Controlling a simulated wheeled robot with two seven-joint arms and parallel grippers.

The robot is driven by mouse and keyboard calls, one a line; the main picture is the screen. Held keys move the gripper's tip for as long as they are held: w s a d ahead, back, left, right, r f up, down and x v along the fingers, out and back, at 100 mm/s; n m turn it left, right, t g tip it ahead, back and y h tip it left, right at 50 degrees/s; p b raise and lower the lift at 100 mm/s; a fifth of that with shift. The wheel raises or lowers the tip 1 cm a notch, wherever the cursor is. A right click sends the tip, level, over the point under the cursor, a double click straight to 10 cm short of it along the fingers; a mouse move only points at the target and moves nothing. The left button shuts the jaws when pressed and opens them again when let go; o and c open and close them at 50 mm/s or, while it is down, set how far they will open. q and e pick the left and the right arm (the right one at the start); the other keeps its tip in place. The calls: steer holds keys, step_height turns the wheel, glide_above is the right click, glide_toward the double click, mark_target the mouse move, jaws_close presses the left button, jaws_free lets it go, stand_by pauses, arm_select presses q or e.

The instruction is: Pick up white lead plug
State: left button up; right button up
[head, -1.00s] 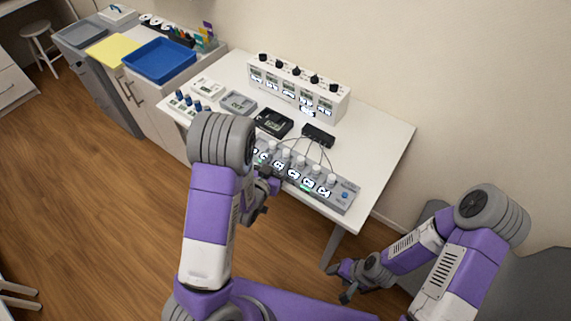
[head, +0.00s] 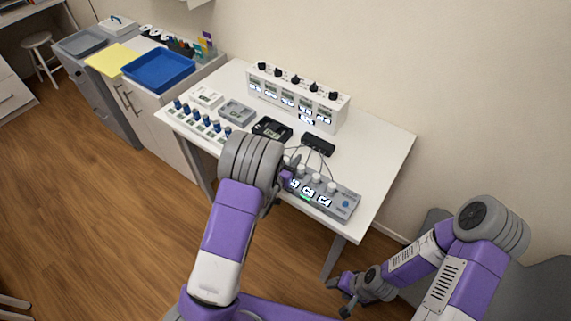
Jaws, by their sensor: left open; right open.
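Several white plugs (head: 316,180) stand in a row on a long grey panel (head: 346,206) at the table's front edge. Thin dark leads run between this row and a small black box (head: 318,143) behind it. Which plug is the lead plug, I cannot tell. My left gripper (head: 269,206) is open, at the panel's left end, largely hidden by my own wrist. My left arm also hides the panel's left part and any plugs there. My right gripper (head: 345,297) is open and empty, low in front of the table, well away from the plugs.
A white unit with black knobs (head: 297,96) stands at the table's back. A black device (head: 272,129), a grey device (head: 237,112) and a strip with blue knobs (head: 200,120) lie left of the panel. A blue tray (head: 158,68) is on the cabinet. The table's right end is bare.

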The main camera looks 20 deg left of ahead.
arm_select(q)
steer(key=shift+c, duration=0.2)
steer(key=c, duration=1)
